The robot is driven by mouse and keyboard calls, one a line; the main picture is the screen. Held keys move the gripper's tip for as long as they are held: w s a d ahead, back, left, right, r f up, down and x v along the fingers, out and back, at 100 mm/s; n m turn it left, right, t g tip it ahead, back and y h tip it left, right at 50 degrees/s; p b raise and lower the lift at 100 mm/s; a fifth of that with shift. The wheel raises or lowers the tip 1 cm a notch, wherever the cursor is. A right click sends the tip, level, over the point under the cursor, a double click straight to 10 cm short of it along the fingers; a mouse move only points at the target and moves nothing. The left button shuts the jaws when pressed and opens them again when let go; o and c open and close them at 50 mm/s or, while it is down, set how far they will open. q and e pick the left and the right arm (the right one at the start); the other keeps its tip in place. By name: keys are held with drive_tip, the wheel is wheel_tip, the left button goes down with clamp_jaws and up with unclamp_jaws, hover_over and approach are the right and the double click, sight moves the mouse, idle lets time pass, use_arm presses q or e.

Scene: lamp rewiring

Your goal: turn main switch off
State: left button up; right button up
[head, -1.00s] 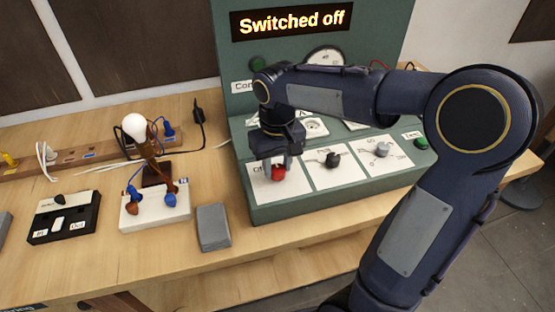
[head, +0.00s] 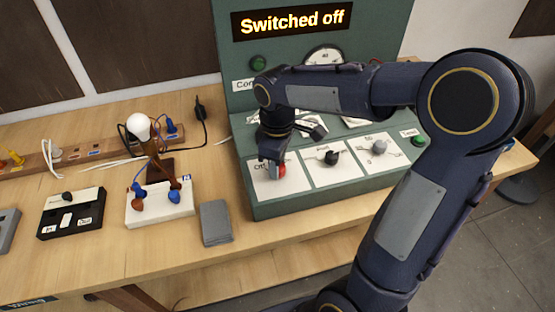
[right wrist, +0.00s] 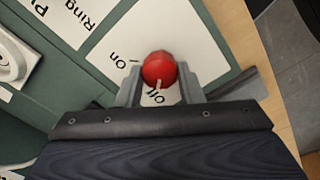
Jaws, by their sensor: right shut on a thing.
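The main switch is a red round knob (head: 282,171) on a white plate at the left of the green panel's sloped front. My right gripper (head: 276,163) reaches down onto it and partly covers it. In the right wrist view the red knob (right wrist: 159,68) sits between the two fingers, which are shut on it. A short white mark on the knob points to the "Off" label, and "On" stands to the left. The display (head: 295,21) reads "Switched off". My left gripper is not in view.
Two more knobs, black (head: 332,158) and grey (head: 379,147), sit to the right on the panel. A grey block (head: 214,222), a lamp bulb (head: 139,128) with wires, a black switch box (head: 70,213) and a power strip (head: 88,148) lie left on the wooden table.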

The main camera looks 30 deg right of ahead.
drive_tip(key=shift+n, duration=0.4)
drive_tip(key=o, duration=1)
drive_tip(key=shift+c, duration=0.2)
drive_tip(key=shift+r, duration=0.1)
wheel_tip(320, 180, up, 8)
drive_tip(key=shift+f, duration=0.2)
drive_tip(key=s+a+f+m+t+y, duration=0.2)
drive_tip(key=s+m, duration=0.3)
drive_tip(key=s, duration=0.3)
drive_tip(key=s+a+f+m+t+y, duration=0.1)
drive_tip(key=s+a+f+m+t, duration=0.1)
drive_tip(key=s+m, duration=0.3)
drive_tip(key=s+t, duration=0.1)
drive_tip(key=s, duration=0.3)
drive_tip(key=shift+f+m+t+y, duration=0.25)
drive_tip(key=shift+m+t+y, duration=0.05)
drive_tip(key=shift+m+y, duration=0.1)
